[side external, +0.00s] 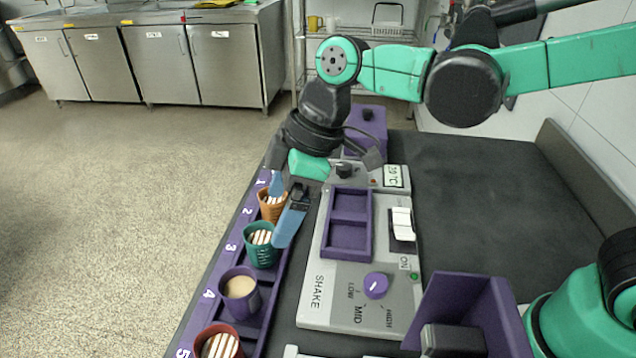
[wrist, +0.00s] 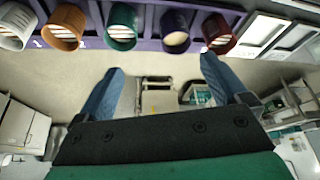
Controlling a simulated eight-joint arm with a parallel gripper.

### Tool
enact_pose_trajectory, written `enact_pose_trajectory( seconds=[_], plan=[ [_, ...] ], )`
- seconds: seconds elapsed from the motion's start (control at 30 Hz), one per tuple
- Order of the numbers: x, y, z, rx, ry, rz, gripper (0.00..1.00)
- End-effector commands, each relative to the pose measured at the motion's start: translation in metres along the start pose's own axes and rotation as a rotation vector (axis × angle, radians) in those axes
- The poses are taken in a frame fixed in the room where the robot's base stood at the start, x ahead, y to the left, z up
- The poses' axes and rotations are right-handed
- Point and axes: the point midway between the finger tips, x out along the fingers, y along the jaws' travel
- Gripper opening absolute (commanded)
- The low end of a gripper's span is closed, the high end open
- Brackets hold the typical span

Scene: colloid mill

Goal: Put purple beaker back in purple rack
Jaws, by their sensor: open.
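The purple beaker (side external: 239,292) stands upright in the purple rack (side external: 276,284), beside the number 4, with beige contents. The beaker also shows in the wrist view (wrist: 175,32), among the row of beakers on the rack (wrist: 147,20). My gripper (side external: 279,212) is open, its two blue fingers apart near the orange and green beakers, farther back along the rack than the purple beaker. In the wrist view my gripper (wrist: 163,64) has nothing between its fingers. The purple beaker stands beyond the fingertips there.
The rack also holds an orange beaker (side external: 271,205), a green beaker (side external: 261,245) and a red beaker (side external: 218,342). A white beaker (wrist: 16,25) shows in the wrist view. The shaker panel (side external: 335,290) with a purple tray (side external: 348,240) and knob (side external: 376,285) lies right of the rack.

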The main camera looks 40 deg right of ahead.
Motion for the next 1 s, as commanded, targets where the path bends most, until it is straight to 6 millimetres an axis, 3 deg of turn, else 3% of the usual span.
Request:
enact_pose_trajectory(
  seconds=[0.2, 0.3, 0.43, 0.6, 1.0],
  plan=[
    [-0.041, 0.031, 0.077, 0.478, 0.061, 0.267, 0.93],
    [-0.052, 0.038, 0.111, 0.681, 0.110, 0.383, 0.93],
    [-0.060, 0.041, 0.143, 0.865, 0.167, 0.490, 0.93],
    [-0.063, 0.043, 0.159, 0.961, 0.203, 0.546, 0.93],
    [-0.063, 0.043, 0.159, 0.964, 0.205, 0.546, 0.93]
  ],
)
